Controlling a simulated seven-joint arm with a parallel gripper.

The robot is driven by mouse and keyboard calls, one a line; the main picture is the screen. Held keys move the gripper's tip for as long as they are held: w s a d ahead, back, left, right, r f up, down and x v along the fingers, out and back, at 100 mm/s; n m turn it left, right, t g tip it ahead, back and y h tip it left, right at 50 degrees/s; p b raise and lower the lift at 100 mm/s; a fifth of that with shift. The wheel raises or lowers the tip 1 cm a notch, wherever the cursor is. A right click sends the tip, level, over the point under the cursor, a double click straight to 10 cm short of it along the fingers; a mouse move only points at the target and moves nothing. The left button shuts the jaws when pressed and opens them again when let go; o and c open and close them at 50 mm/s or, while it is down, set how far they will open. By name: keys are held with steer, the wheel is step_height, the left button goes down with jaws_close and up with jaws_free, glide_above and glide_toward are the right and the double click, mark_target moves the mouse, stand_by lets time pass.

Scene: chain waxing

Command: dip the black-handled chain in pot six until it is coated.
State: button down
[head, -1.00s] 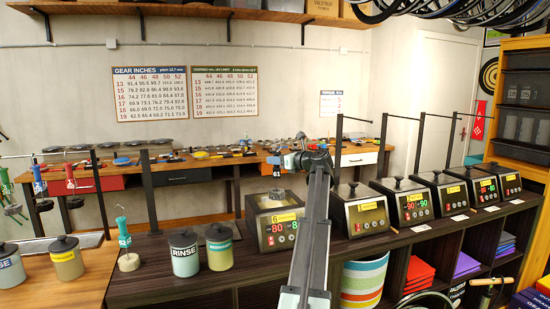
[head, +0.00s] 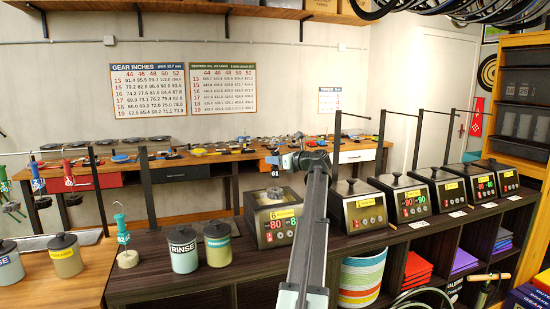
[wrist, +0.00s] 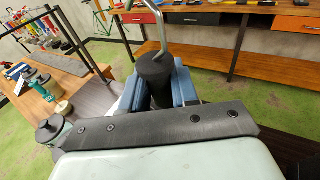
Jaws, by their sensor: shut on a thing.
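My gripper (head: 284,161) is above pot six (head: 280,229), the wax pot with a yellow label numbered 6. In the wrist view my gripper (wrist: 157,92) is shut on the black handle (wrist: 154,70) between its blue pads. A bent metal rod runs up from the handle. In the head view a small tag hangs below the gripper, over the pot. Pot six has no lid on, and its top opening is in sight. A grey shape shows at the opening; I cannot tell how deep the chain sits or whether it is coated.
Lidded wax pots (head: 364,207) stand in a row to the right, with upright posts behind.

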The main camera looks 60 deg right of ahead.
mark_target(275, 190)
steer(key=shift+f, duration=4.75)
stand_by(3.2)
